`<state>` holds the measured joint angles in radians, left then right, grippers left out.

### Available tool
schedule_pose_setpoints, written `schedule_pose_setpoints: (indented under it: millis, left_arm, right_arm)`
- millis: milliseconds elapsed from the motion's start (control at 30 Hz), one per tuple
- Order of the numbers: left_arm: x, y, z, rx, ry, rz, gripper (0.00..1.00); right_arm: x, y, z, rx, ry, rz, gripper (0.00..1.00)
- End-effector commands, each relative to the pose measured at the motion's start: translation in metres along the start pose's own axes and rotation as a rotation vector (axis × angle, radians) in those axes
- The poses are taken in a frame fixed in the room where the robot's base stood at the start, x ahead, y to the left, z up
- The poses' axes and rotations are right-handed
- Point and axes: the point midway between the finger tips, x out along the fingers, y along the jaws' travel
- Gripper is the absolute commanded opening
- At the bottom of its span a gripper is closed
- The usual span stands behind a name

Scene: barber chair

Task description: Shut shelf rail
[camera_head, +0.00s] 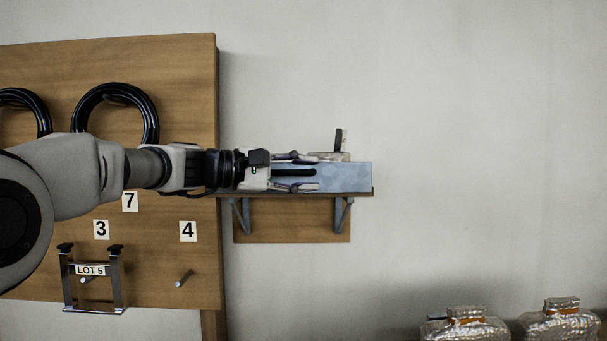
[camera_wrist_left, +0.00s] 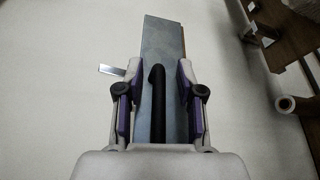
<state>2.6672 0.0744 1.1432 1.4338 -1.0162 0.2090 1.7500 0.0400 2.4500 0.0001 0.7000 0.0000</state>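The shelf rail (camera_head: 348,178) is a blue-grey flat panel standing along the front of a small wooden wall shelf (camera_head: 365,193). A black bar handle (camera_head: 293,172) runs lengthwise on its face. In the left wrist view the rail (camera_wrist_left: 162,38) stretches away ahead, with the handle (camera_wrist_left: 157,105) in the middle. My left gripper (camera_head: 314,172) is at the rail, its fingers above and below the handle. In the left wrist view my left gripper (camera_wrist_left: 157,68) is open, with gaps between its purple pads and the handle. My right gripper is not in view.
Something pale with a black upright piece (camera_head: 339,140) shows behind the rail. A wooden board (camera_head: 180,80) with black rings, number labels and a LOT 5 rack (camera_head: 92,285) is at left. Foil-wrapped objects (camera_head: 560,322) stand at lower right. The wall right of the shelf is bare.

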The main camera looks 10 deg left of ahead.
Motion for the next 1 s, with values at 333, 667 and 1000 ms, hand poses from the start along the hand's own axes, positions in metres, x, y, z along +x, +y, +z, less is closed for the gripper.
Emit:
schedule_pose_setpoints:
  millis: [333,667,1000]
  left_arm:
    - [-0.067,0.001,0.0,-0.002,-0.001,0.004,0.37]
    - [-0.117,-0.001,-0.001,-0.001,-0.001,-0.002,0.37]
    - [-0.117,-0.001,-0.001,-0.001,-0.001,-0.003,0.37]
  right_arm:
    - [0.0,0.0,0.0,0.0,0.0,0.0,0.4]
    - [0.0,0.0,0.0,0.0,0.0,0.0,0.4]
    - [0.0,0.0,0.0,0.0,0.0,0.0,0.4]
